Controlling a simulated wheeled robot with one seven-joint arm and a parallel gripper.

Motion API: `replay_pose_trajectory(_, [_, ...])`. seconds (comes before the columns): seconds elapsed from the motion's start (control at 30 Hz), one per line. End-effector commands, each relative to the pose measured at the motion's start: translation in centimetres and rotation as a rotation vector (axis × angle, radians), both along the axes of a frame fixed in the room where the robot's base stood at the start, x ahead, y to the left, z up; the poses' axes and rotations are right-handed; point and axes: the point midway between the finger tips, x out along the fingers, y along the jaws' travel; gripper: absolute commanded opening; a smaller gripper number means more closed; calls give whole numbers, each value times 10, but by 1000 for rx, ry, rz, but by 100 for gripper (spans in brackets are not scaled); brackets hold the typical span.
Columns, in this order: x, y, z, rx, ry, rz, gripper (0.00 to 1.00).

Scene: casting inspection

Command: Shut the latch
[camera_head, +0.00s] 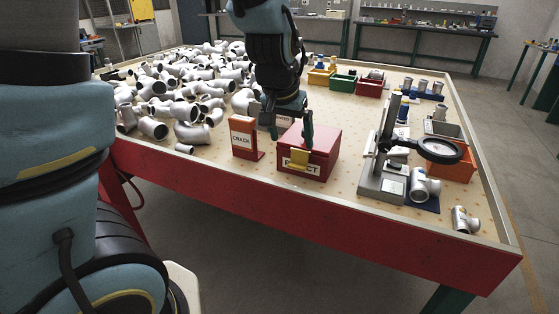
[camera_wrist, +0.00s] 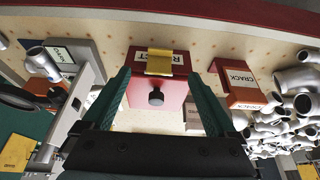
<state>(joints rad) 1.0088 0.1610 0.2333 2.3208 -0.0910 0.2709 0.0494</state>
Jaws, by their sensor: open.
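The red box (camera_head: 321,148) labelled REJECT stands at the table's near edge, lid down. It also shows between my fingers in the wrist view (camera_wrist: 141,92). A yellow latch (camera_head: 299,159) is on its front and covers the middle of the label; the wrist view shows it as a yellow plate (camera_wrist: 159,62). I cannot tell whether it is fastened. A black knob (camera_wrist: 156,97) sits on the lid. My gripper (camera_head: 287,128) is open and empty over the box, its green fingers (camera_wrist: 157,76) apart on either side of the knob in the wrist view.
An orange-red CRACK holder (camera_head: 243,140) stands left of the box. A heap of grey pipe castings (camera_head: 185,90) lies further left. A magnifier stand (camera_head: 381,180) and a casting (camera_head: 424,184) stand to the right. Bare tabletop lies between box and stand.

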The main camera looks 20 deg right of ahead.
Motion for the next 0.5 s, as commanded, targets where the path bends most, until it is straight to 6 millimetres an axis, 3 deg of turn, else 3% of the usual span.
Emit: replay_pose_trajectory(0.5, [24, -20, -80, 4, 3, 4, 92])
